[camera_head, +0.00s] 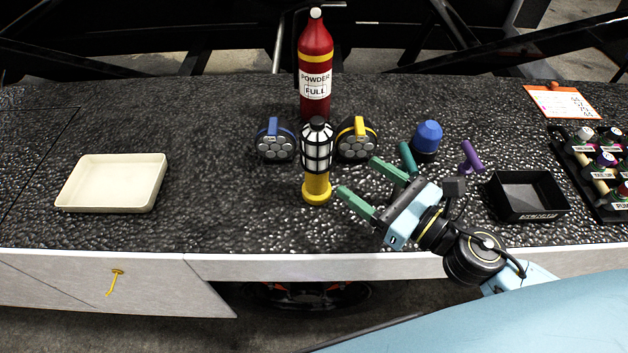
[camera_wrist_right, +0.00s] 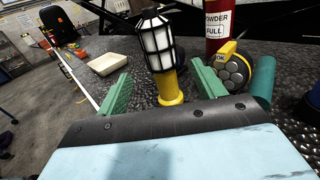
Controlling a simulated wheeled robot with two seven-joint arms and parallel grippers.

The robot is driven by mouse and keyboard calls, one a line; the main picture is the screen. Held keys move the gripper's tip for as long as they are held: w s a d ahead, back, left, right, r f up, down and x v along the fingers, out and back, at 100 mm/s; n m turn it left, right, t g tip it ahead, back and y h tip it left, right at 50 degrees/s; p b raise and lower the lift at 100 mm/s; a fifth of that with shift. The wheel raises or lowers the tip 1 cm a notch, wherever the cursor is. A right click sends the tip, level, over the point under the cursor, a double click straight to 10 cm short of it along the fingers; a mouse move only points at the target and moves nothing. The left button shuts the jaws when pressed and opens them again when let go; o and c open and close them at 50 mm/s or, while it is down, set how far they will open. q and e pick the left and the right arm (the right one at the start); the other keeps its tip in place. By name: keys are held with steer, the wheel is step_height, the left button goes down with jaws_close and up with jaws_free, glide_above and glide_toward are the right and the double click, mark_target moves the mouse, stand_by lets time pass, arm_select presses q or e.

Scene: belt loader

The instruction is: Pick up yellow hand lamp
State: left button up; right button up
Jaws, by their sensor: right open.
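A caged lamp with a black top, white panels and a yellow base (camera_head: 317,190) stands upright near the middle of the table. It also shows in the right wrist view (camera_wrist_right: 170,88), between and beyond the fingers. A round lamp with a yellow handle (camera_head: 357,142) stands just behind it to the right, its lenses facing front; it shows in the right wrist view too (camera_wrist_right: 236,70). My right gripper (camera_head: 357,177) is open and empty, right of the caged lamp, its green fingers pointing toward it without visible contact. My left gripper is out of view.
A blue-handled round lamp (camera_head: 276,142) and a red powder bottle (camera_head: 315,75) stand close by. A teal cylinder (camera_head: 407,158), a blue-topped item (camera_head: 428,138), a purple item (camera_head: 470,157) and a black bin (camera_head: 527,210) lie to the right. A cream tray (camera_head: 112,203) sits left; table between is clear.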

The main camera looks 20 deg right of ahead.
mark_target(327, 170)
step_height(327, 170, down, 4)
steer(key=b, duration=0.3)
steer(key=shift+f, duration=0.2)
steer(key=shift+w, duration=0.1)
steer(key=p+x, duration=0.2)
steer(key=x, duration=0.5)
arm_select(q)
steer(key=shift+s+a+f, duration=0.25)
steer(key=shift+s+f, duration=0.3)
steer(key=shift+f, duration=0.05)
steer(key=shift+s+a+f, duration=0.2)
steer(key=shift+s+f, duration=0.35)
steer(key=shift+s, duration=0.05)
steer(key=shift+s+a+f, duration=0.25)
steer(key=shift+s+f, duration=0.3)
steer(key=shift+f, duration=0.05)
arm_select(e)
steer(key=shift+f+x, duration=0.15)
steer(key=shift+x, duration=1.4)
steer(key=shift+f+x, duration=0.15)
steer(key=shift+x, duration=1.45)
steer(key=shift+a, duration=0.1)
steer(key=c, duration=1.1)
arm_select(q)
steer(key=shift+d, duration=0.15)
arm_select(e)
steer(key=shift+c, duration=0.6)
